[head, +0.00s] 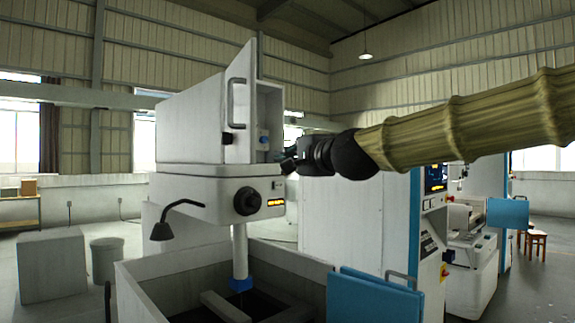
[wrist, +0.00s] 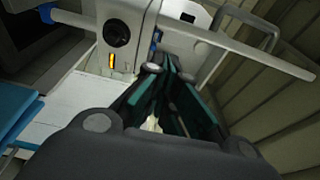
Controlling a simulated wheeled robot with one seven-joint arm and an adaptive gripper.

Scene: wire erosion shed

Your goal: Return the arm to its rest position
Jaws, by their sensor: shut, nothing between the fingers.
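My arm reaches in from the right in the head view, in a tan ribbed sleeve, stretched out nearly level. My gripper (head: 288,166) is at its left end, in front of the open cabinet of the white machine head (head: 190,130). In the wrist view my gripper (wrist: 158,68) points at the machine head (wrist: 185,40), its dark fingers with green inner faces close together at the tips. Nothing shows between them. Whether the fingertips touch the machine cannot be told.
The cabinet door (head: 240,105) stands open beside my gripper. A black knob (head: 247,201) and lamp (head: 163,230) stick out below. A tank (head: 140,290) with a blue panel (head: 370,297) stands underneath. A white cabinet (head: 345,220) stands behind the arm. Open air lies above the arm.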

